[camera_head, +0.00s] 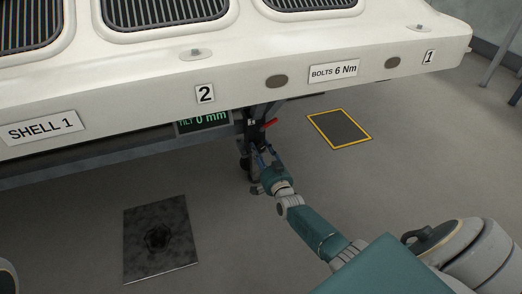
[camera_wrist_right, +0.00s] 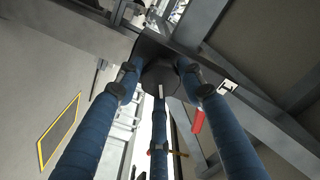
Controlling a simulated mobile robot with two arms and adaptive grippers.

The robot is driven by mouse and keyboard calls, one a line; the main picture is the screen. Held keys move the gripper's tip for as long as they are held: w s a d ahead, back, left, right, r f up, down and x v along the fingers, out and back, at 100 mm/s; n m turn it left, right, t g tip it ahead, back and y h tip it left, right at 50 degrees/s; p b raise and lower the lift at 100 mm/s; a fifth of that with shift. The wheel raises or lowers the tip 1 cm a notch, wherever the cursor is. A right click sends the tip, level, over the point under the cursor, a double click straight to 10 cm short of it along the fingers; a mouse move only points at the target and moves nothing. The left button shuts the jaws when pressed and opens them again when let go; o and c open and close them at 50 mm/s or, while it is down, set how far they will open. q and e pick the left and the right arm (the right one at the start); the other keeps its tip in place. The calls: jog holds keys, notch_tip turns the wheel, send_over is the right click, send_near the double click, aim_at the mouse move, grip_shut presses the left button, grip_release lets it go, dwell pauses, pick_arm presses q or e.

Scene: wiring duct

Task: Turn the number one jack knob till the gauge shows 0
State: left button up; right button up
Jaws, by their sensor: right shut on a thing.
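The white shell carries plates "2" (camera_head: 205,94) and "1" (camera_head: 429,57). Under its edge hangs a dark gauge (camera_head: 203,121) with green digits; it reads "TILT 0 mm", its top partly hidden by the shell. My right gripper (camera_head: 263,153) reaches in below the shell at a dark jack. A small white label (camera_wrist_right: 228,86) beside the knob seems to read "1". My left gripper is not in view.
A red handle (camera_head: 270,123) sticks out close beside my right gripper; it also shows in the right wrist view (camera_wrist_right: 198,121). A dark floor plate (camera_head: 160,238) and a yellow-edged floor square (camera_head: 339,126) lie either side. Grey beams (camera_wrist_right: 225,75) run close by the knob.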

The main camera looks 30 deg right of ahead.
jog(key=shift+a+f, duration=0.2)
jog(key=shift+a, duration=0.25)
jog(key=o, duration=1.2)
jog(key=shift+w, duration=0.15)
jog(key=shift+c, duration=0.2)
jog(key=shift+d, duration=0.15)
jog(key=v, duration=1.2)
